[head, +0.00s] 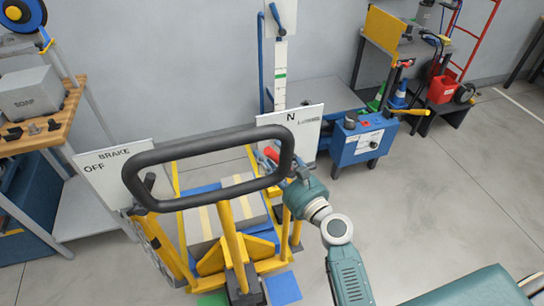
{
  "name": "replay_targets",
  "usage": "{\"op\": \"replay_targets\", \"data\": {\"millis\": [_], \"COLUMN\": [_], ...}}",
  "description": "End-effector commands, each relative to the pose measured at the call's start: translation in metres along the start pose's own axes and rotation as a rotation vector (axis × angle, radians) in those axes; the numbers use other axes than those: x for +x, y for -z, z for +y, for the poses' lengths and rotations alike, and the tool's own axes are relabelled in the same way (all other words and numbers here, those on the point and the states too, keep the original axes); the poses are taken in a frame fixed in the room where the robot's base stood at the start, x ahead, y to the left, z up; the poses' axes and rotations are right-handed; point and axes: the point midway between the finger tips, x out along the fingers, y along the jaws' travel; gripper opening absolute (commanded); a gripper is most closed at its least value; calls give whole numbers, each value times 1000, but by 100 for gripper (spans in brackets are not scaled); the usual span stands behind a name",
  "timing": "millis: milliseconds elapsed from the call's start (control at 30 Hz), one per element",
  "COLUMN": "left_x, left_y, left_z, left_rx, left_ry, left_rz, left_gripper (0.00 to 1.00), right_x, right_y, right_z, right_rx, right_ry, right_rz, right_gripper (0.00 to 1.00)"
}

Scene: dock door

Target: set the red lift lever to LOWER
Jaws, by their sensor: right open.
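The red lift lever (271,154) shows as a short red grip just inside the right end of the black loop handle (205,143) of a yellow truck. Its lower part is hidden behind the handle and my gripper. Behind it stands a white panel (290,122) marked "N", with a smaller label at its right that I cannot read fully. My right gripper (291,174) is at the handle's right end, just below and right of the red grip. It is open; its fingers are partly hidden, and I cannot tell whether they touch the lever. My left gripper is out of view.
A white "BRAKE OFF" panel (112,168) with a black lever (150,182) stands at the handle's left. A wooden bench (60,128) with a SOAP box (32,93) is farther left. A blue-grey cart (362,140) stands behind right.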

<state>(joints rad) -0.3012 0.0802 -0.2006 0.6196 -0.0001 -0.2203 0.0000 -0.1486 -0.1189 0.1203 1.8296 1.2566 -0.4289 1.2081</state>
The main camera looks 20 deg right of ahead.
Motion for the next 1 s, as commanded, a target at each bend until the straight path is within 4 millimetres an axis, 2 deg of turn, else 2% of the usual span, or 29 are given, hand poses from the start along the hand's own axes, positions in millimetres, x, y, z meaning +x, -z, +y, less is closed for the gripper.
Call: {"op": "replay_targets", "data": {"millis": [67,300,667,1000], "left_x": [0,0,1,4], "left_y": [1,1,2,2], "left_z": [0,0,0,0], "left_rx": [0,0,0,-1], "left_ry": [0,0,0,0], "left_rz": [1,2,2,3], "left_gripper": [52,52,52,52], "right_x": [0,0,-1,-5], "right_y": [0,0,0,1], "right_z": [0,0,-3,-23], "right_rx": [0,0,27,220], "right_ry": [0,0,4,30], "right_rz": [0,0,-6,-46], "right_gripper": [49,1,0,0]}}
